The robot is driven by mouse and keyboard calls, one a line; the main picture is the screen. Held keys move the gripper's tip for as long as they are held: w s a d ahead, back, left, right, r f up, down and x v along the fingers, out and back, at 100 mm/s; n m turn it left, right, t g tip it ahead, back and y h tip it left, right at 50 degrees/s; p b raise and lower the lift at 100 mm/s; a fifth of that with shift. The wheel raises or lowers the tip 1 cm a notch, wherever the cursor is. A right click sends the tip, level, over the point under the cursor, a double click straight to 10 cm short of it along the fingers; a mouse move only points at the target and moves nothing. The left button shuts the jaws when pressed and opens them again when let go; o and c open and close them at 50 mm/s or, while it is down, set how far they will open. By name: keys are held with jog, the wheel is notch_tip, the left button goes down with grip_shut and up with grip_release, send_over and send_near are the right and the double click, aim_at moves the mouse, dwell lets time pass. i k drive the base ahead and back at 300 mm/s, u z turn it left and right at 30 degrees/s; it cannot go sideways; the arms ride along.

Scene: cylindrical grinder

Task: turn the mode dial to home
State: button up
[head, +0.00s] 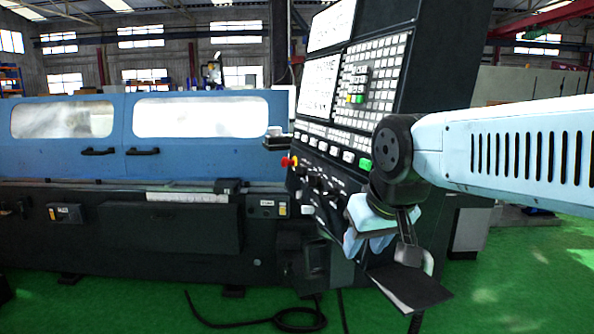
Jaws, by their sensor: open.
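The black control panel (385,60) of the grinder stands right of centre, angled towards the left. Its lower slanted part carries several small dark dials (317,183). I cannot tell which is the mode dial, and their markings are too small to read. My arm reaches in from the right. My gripper (353,243), with pale blue parts, hangs low in front of the panel's lower right end. It looks open and empty, though its fingertips are hard to make out. It is apart from the visible dials, to their right and below. My wrist and gripper hide part of the panel's lower right.
White and green buttons (364,165) line up above the dials. The blue grinder doors (60,150) are closed. A black cable (290,322) lies on the green floor.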

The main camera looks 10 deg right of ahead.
aim_at(301, 172)
jog(key=u, duration=0.15)
jog(key=k, duration=0.85)
jog(key=z, duration=0.15)
jog(key=i, duration=1.35)
jog(key=u, duration=0.05)
